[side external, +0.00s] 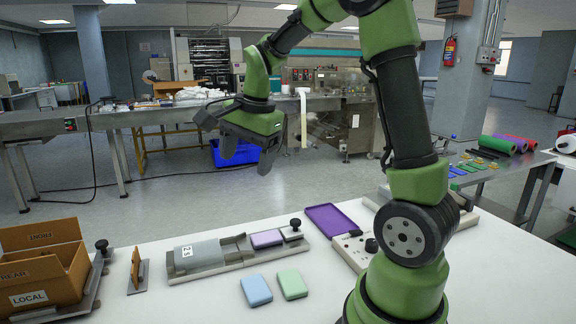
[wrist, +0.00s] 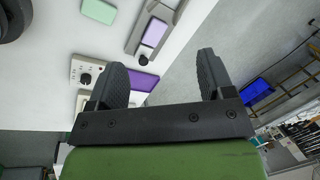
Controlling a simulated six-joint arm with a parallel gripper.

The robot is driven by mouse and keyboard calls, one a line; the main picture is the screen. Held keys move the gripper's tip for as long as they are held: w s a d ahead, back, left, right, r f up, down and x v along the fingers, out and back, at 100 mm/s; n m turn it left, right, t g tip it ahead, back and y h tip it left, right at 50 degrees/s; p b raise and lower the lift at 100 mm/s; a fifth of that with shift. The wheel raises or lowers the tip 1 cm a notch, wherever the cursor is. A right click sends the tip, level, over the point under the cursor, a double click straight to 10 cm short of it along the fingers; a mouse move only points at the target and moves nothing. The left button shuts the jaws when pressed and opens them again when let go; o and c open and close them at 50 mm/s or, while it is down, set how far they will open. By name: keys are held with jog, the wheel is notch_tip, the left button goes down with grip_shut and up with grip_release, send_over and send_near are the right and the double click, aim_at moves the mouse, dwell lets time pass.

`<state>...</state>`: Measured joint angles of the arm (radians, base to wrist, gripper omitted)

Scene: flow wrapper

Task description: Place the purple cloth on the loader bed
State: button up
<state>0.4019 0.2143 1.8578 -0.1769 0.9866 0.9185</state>
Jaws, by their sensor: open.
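The purple cloth (side external: 266,239), a small rounded lilac block in shape, lies on the long grey loader bed (side external: 214,270), between its grey covered part and the end with a black knob. The cloth also shows in the wrist view (wrist: 155,33), lying flat on the bed (wrist: 137,38). My gripper (side external: 248,158) is open and empty, high above and behind the table's far edge, well clear of the cloth. In the wrist view its two fingers (wrist: 162,68) are spread wide with nothing between them.
A blue cloth (side external: 256,290) and a green cloth (side external: 292,284) lie in front of the bed. A purple tray (side external: 331,219) and a control box (side external: 352,249) are to its right. A cardboard box (side external: 42,268) and small upright brown plate (side external: 137,270) stand left. The white table's front is clear.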

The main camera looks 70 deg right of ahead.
jog(key=s+a+r+n+t+y, duration=0.1)
jog(key=s+a+r+n+t, duration=0.1)
jog(key=s+a+n, duration=0.5)
jog(key=s+a+r+n+t+y, duration=0.1)
jog(key=s+a+r+n+t, duration=0.1)
jog(key=s+a+n, duration=0.4)
jog(key=shift+s+a+r+n+t, duration=0.35)
jog(key=shift+s+r+n, duration=0.25)
jog(key=shift+n, duration=0.3)
